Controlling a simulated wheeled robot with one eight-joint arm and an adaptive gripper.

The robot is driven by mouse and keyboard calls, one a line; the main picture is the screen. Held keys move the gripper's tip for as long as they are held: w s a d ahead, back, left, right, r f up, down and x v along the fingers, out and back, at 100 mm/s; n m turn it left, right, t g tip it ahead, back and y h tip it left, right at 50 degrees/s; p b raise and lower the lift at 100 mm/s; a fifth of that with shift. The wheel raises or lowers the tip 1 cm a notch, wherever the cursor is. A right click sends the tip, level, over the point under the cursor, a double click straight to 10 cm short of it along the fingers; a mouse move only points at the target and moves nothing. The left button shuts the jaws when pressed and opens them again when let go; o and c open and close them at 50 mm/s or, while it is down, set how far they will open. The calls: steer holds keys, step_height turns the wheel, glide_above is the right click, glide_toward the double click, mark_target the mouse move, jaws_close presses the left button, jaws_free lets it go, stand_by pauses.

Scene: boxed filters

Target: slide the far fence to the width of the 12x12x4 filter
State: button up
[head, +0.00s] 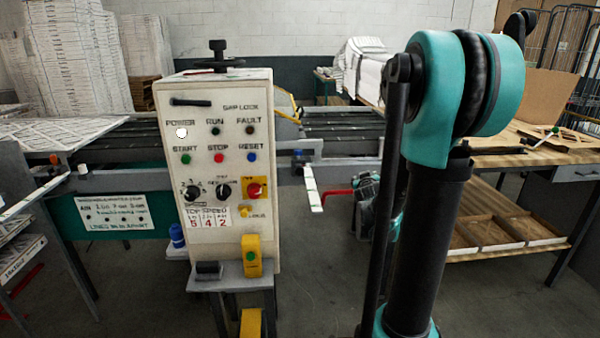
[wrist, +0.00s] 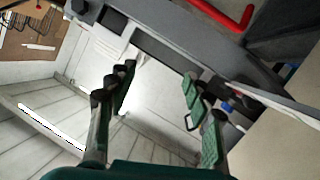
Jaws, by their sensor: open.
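My gripper (wrist: 160,98) is open in the wrist view, with two green-padded fingers apart and nothing held between them. In the head view a teal and black part beside my arm (head: 366,188) looks like my gripper, partly hidden by the arm. The conveyor (head: 85,143) has dark rollers and runs behind the control box. I cannot clearly tell the far fence from the other rails along it. In the wrist view a grey metal beam (wrist: 190,52) crosses beyond the fingers, apart from them. I cannot pick out the 12x12x4 filter by its label.
The control box (head: 221,160) stands in front of the conveyor. A red bar (head: 337,193) is close to my gripper and also shows in the wrist view (wrist: 225,17). A wooden bench (head: 540,155) is at right. Tall stacks (head: 75,60) stand at back left. Floor is open centrally.

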steer(key=w+r+n+t+y, duration=0.25)
steer(key=w+r+t, duration=0.25)
steer(key=w, duration=0.4)
steer(key=n+g+y, duration=0.7)
steer(key=n+y, duration=1.2)
steer(key=n, duration=0.3)
glide_toward(300, 172)
steer(key=shift+m, duration=0.35)
steer(key=x, duration=1)
steer(key=shift+w, duration=0.25)
steer(key=shift+c, duration=0.2)
jaws_close()
